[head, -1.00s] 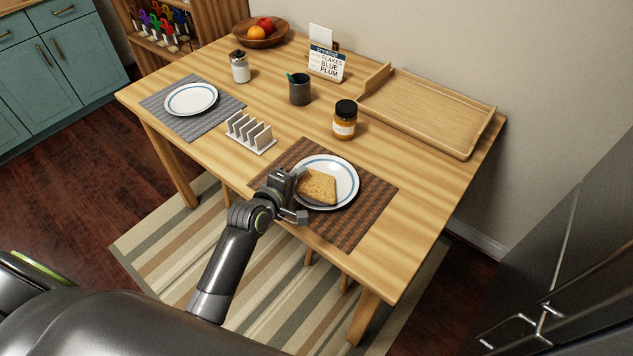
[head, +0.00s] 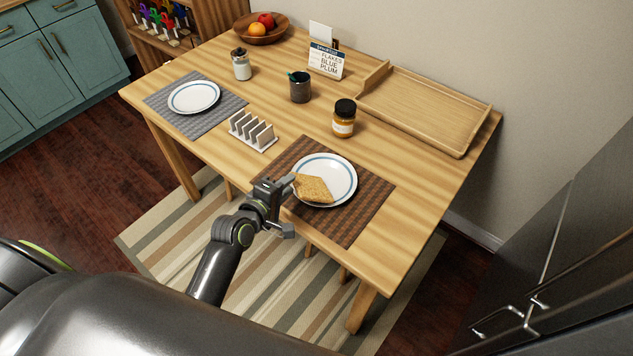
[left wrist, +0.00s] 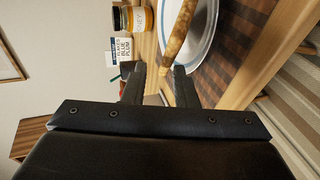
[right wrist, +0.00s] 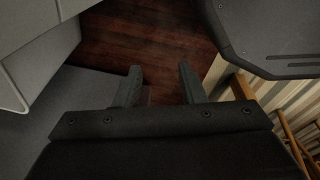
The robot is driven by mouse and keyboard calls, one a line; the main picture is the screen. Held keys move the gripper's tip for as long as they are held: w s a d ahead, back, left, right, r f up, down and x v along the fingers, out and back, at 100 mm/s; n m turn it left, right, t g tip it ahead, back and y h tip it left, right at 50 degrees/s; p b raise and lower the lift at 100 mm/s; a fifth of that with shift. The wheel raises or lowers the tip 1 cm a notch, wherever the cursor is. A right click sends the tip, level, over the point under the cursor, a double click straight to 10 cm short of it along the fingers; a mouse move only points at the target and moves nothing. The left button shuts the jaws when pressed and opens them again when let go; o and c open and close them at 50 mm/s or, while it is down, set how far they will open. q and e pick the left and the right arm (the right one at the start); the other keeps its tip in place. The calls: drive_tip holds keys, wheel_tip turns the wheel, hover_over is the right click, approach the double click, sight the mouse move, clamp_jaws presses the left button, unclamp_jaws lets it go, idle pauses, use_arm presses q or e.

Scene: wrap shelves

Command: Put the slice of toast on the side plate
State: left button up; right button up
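The slice of toast (head: 313,188) lies on the blue-rimmed white plate (head: 342,172) on the brown woven mat, its near-left corner reaching over the plate's rim. In the left wrist view the toast (left wrist: 179,30) shows edge-on in front of the plate (left wrist: 207,30). My left gripper (head: 284,186) is close beside the toast's left edge; in the left wrist view its fingers (left wrist: 159,78) are apart, with the toast beyond their tips. A second, empty blue-rimmed plate (head: 193,97) lies on the grey mat. My right gripper (right wrist: 160,78) is open and empty, away from the table.
A toast rack (head: 252,131) stands between the mats. A jar with a black lid (head: 344,118), a dark cup (head: 300,88) and a small jar (head: 241,65) stand farther back. A wooden tray (head: 425,110) lies along the wall. The table's front edge is under my left arm.

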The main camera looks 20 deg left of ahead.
use_arm(q)
wheel_tip(320, 180, up, 7)
drive_tip(key=s+p, duration=0.2)
drive_tip(key=p, duration=0.4)
drive_tip(key=shift+s+a+f+p, duration=0.2)
drive_tip(key=shift+s+p, duration=0.1)
drive_tip(key=shift+f, duration=0.15)
drive_tip(key=s+a+f+m+g+y, duration=0.1)
drive_tip(key=s+a+f+m+g, duration=0.1)
drive_tip(key=s+f, duration=0.5)
drive_tip(key=s+a+f+m+g+y+b, duration=0.1)
drive_tip(key=s+f+m+g, duration=0.15)
drive_tip(key=f, duration=0.95)
drive_tip(key=s+a+f+m+g+y, duration=0.1)
drive_tip(key=s+a+f+m+g, duration=0.15)
drive_tip(key=s+f, duration=0.45)
drive_tip(key=s+f+m+g, duration=0.2)
drive_tip(key=s+f+m, duration=0.2)
drive_tip(key=s+f, duration=0.3)
drive_tip(key=s+a+f+m+g, duration=0.1)
drive_tip(key=s+f+m+g, duration=0.2)
drive_tip(key=s+f, duration=0.5)
drive_tip(key=s+m, duration=0.1)
drive_tip(key=s, duration=0.7)
drive_tip(key=shift+a+f+y+b, duration=0.2)
drive_tip(key=shift+y+b, duration=0.1)
drive_tip(key=shift+b, duration=0.1)
